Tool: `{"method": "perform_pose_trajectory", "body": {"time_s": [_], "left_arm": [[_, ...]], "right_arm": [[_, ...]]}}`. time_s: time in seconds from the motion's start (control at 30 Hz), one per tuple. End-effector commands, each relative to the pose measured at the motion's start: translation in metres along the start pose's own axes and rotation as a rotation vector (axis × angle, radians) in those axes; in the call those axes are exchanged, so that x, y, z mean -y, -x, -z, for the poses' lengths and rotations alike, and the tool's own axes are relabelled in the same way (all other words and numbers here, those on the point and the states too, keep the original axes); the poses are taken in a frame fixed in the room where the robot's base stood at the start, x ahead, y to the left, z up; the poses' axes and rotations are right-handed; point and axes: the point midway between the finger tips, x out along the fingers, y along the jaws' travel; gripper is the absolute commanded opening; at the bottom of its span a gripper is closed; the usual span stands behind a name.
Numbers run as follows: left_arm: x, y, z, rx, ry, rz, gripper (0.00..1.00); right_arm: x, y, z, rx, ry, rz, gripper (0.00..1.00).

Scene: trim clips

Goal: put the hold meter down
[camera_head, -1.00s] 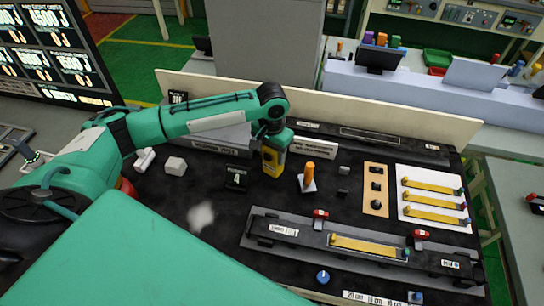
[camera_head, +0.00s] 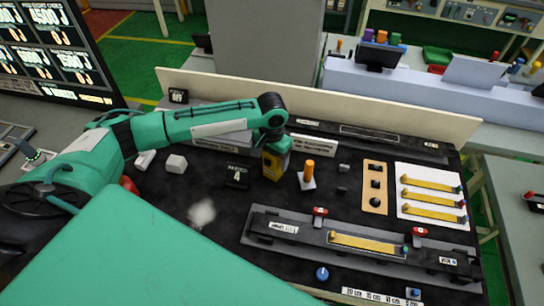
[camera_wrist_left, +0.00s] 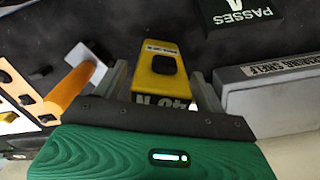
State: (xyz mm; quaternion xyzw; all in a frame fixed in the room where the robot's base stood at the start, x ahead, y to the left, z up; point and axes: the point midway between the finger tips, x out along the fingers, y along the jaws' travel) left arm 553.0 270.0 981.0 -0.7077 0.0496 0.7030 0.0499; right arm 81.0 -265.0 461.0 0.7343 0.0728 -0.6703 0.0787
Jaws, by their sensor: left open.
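In the head view the hold meter (camera_head: 273,167) is upright on the black bench top, below the left wrist. In the left wrist view the hold meter (camera_wrist_left: 158,75) lies between the two fingers of my left gripper (camera_wrist_left: 160,85). The left gripper is open, with one finger on each side of the meter. Its fingertips are mostly hidden by the wrist in the head view. My right gripper is in neither view.
An orange-handled tool (camera_head: 308,174) on a pale base stands just right of the meter. A black passes counter (camera_head: 237,176) is to its left. A grey shelf block (camera_wrist_left: 268,95) is close beside the gripper. A clip fixture (camera_head: 360,243) fills the front right.

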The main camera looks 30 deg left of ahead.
Motion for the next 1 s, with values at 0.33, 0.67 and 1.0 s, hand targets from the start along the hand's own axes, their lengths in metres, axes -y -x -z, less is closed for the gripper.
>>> {"method": "perform_pose_trajectory", "body": {"time_s": [0.33,0.67,1.0], "left_arm": [[0.0,0.045,0.001,-0.004,-0.001,0.0,0.73],[0.0,0.108,0.001,-0.002,0.0,-0.001,0.73],[0.0,0.123,0.0,0.001,0.001,-0.001,0.73]], "right_arm": [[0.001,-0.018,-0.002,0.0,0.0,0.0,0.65],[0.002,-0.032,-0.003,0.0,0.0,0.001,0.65],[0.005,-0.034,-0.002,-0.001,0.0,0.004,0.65]]}}
